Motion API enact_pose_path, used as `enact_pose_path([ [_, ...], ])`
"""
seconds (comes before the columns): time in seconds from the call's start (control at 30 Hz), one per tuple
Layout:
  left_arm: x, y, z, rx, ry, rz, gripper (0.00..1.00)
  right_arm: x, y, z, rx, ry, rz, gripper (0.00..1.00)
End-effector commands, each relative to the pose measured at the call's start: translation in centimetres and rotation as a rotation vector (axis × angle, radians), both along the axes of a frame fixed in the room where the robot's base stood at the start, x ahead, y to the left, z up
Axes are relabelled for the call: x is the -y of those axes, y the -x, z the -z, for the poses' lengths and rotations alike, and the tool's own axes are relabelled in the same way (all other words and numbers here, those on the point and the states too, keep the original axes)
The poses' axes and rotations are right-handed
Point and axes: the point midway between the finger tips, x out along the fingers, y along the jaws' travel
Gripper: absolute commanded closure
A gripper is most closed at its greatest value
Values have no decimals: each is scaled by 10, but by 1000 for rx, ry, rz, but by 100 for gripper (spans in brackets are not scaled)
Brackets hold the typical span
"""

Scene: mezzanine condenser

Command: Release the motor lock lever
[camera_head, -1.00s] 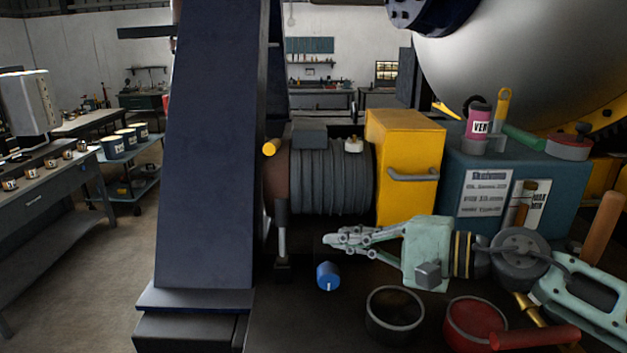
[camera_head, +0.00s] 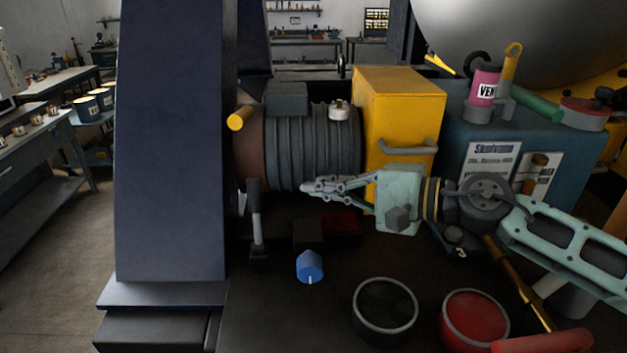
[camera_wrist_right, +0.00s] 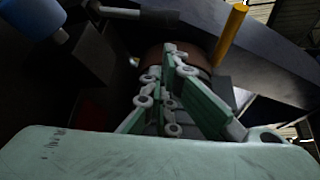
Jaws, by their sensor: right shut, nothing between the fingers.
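A lever with a black grip and grey shaft (camera_head: 256,218) stands nearly upright on a small dark base, left of the ribbed grey motor (camera_head: 312,145); I take it to be the motor lock lever. In the right wrist view, a grey shaft with a dark grip (camera_wrist_right: 122,12) shows at the top, left of the fingertips. My right gripper (camera_head: 307,188) is shut and empty in front of the motor's lower part, to the right of the lever and apart from it. Its closed fingers also show in the wrist view (camera_wrist_right: 172,52). My left gripper is not in view.
A blue knob (camera_head: 310,267) sits on the dark panel below the gripper, near a dark block (camera_head: 308,233). A black-centred round button (camera_head: 385,338) and a red one lie nearer. A yellow box (camera_head: 400,110) stands right of the motor. A navy beam (camera_head: 170,150) rises at left.

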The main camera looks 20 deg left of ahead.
Motion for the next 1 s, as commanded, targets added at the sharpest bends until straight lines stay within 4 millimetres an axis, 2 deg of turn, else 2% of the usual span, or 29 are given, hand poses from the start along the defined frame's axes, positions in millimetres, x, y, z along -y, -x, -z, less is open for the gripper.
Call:
enact_pose_path([
  [0.03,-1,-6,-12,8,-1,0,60,-10,1,-4,-3,1,-4,100],
  [0.2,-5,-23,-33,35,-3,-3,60,-42,-1,1,-3,0,-3,100],
  [0.4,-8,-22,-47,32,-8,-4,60,-70,-3,8,-2,-1,-2,100],
  [0.6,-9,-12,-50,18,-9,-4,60,-80,-4,13,-1,0,-1,100],
  [1.0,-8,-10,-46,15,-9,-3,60,-80,-5,14,0,0,0,100],
])
